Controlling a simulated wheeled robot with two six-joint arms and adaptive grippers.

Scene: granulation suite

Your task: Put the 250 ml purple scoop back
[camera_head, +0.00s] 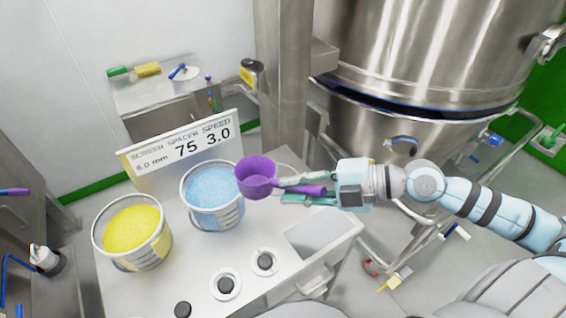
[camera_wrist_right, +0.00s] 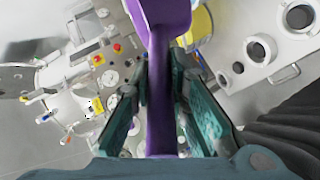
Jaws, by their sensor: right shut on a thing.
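The purple scoop (camera_head: 257,178) is held by my right gripper (camera_head: 290,190), whose fingers are closed along its handle. Its cup points left and overlaps the right rim of the bucket of blue granules in the head view; whether it touches the rim I cannot tell. In the right wrist view the purple scoop (camera_wrist_right: 160,22) runs up between the teal fingers of the right gripper (camera_wrist_right: 160,85), cup at the top. My left gripper is not in view. A thin purple bar (camera_head: 14,191) shows at the left edge; I cannot tell what it is.
A blue-granule bucket (camera_head: 226,217) and a yellow-granule bucket (camera_head: 104,243) stand on the white bench before a sign (camera_head: 148,184). Knobs (camera_head: 226,286) line its front. A steel vessel (camera_head: 400,50) rises behind my right arm. A rear cabinet (camera_head: 160,96) holds small items.

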